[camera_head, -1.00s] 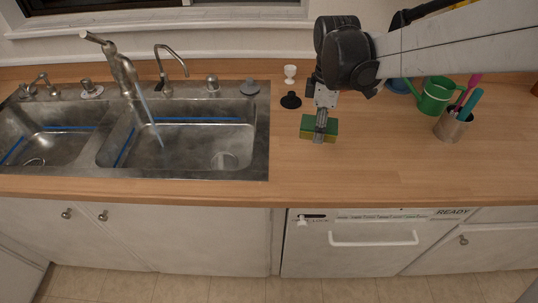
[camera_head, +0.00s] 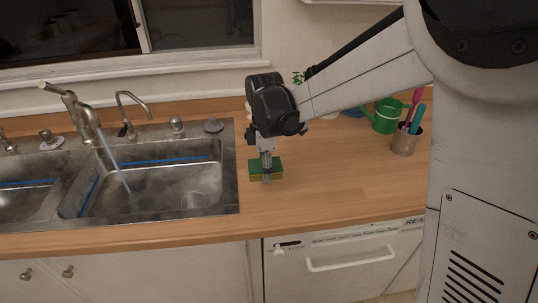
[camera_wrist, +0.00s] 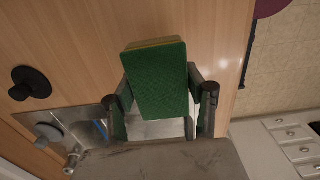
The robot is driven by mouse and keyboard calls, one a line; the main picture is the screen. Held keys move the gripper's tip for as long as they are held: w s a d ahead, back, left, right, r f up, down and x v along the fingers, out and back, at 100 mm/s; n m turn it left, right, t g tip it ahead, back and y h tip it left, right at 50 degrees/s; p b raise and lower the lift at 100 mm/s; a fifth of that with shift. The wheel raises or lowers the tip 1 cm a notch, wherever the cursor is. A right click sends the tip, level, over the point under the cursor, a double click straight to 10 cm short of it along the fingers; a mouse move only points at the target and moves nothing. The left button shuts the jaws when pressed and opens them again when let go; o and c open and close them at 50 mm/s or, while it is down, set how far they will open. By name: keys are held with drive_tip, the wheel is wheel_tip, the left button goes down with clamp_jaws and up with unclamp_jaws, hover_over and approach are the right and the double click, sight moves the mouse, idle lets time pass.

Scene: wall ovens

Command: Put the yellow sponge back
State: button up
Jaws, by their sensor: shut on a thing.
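The sponge (camera_head: 278,170), green on top and yellow below, is at the counter just right of the sink. My gripper (camera_head: 267,176) points down and is shut on it. In the wrist view the sponge (camera_wrist: 158,80) sits between the two fingers of my gripper (camera_wrist: 162,108), green face toward the camera. I cannot tell whether its underside touches the counter or hangs slightly above it.
The double sink (camera_head: 150,185) lies left, with water running from its faucet (camera_head: 88,118). A green watering can (camera_head: 384,116) and a metal cup of utensils (camera_head: 404,143) stand right. A black stopper (camera_wrist: 30,83) shows in the wrist view. The counter front is clear.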

drive_tip(key=shift+w+d+f, duration=0.8)
drive_tip(key=shift+w+d, duration=0.05)
drive_tip(key=shift+w, duration=0.05)
drive_tip(key=shift+f, duration=1.95)
drive_tip(key=shift+f, duration=0.1)
drive_tip(key=shift+f, duration=0.15)
drive_tip(key=o, duration=1)
